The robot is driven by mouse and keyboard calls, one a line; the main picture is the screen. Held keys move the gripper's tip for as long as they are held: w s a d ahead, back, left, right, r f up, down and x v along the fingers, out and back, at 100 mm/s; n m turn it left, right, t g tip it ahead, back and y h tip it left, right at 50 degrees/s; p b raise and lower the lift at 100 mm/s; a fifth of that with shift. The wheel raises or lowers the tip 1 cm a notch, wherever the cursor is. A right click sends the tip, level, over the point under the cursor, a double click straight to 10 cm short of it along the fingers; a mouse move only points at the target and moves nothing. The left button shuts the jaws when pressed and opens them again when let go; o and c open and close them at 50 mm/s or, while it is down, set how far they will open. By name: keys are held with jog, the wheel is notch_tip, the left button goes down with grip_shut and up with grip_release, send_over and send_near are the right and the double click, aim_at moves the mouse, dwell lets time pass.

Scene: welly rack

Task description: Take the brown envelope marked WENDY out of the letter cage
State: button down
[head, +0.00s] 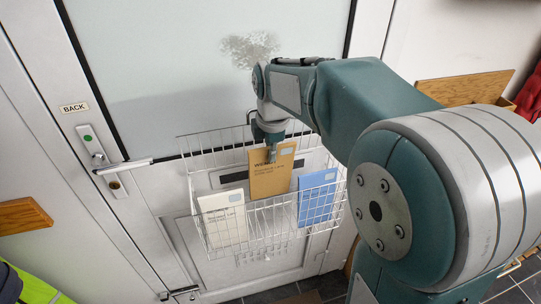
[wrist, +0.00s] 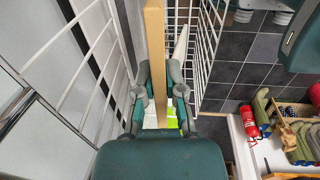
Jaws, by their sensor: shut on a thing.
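The brown envelope (head: 268,178) stands upright in the middle of the white wire letter cage (head: 245,238) on the door. Dark print shows near its top, too small to read surely. My gripper (head: 271,155) points down and is shut on the envelope's top edge. In the wrist view the envelope is seen edge-on (wrist: 155,60) between the two fingers of my gripper (wrist: 160,95). A white envelope (head: 223,218) stands to its left in the cage and a blue envelope (head: 317,196) to its right. The brown envelope's lower part is behind the cage wires.
The cage hangs on a white door with a frosted pane (head: 180,75), a handle (head: 122,166) and a BACK sign (head: 74,108). Cage wires (wrist: 207,45) rise close beside my gripper. A fire extinguisher (wrist: 249,121) and boots stand far below.

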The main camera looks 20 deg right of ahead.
jog(key=shift+s+r, duration=1.1)
jog(key=shift+r, duration=5)
jog(key=s, duration=1.6)
